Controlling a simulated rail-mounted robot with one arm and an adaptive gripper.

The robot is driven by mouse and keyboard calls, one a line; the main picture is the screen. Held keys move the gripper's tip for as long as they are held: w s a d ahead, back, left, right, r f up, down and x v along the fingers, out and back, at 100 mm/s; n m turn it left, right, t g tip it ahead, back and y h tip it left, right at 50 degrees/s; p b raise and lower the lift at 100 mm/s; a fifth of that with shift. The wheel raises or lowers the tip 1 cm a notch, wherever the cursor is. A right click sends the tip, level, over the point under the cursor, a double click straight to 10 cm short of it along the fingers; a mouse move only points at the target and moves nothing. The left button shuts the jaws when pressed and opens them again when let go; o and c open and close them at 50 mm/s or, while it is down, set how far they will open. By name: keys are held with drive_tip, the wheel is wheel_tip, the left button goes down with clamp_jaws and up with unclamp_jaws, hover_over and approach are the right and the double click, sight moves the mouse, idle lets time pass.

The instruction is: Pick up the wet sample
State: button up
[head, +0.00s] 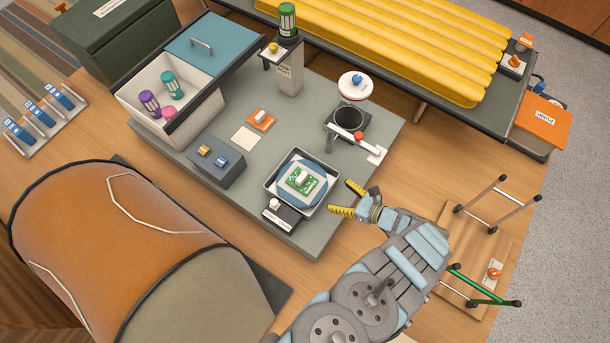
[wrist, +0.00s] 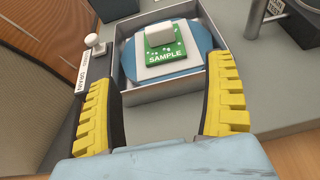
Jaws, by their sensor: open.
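The wet sample (head: 302,181) is a green square with white speckles and a white block on top. It lies on a blue round pad (head: 318,191) inside a metal tray (head: 327,208). In the wrist view the sample (wrist: 165,54) carries the word SAMPLE and sits ahead of my fingers, within the tray (wrist: 180,91). My gripper (head: 346,198) has yellow ribbed fingers. It is open and empty, just right of the tray in the head view. In the wrist view my gripper (wrist: 162,112) has its fingers apart at the tray's near side.
A small block with a white knob and a drain label (head: 283,213) stands by the tray. A black ring stand (head: 348,122) is behind it. A blue-lidded cooler (head: 172,95) holds bottles. A large orange pack (head: 120,245) fills the lower left.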

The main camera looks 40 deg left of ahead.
drive_tip(key=b, duration=0.3)
approach(304, 179)
drive_tip(key=x, duration=0.2)
drive_tip(key=f+x, duration=0.1)
drive_tip(key=x, duration=0.2)
drive_tip(key=shift+w, duration=0.1)
drive_tip(key=shift+b+x, duration=1.2)
drive_tip(key=shift+x, duration=1.9)
drive_tip(key=shift+r, duration=0.25)
drive_tip(key=c, duration=1.3)
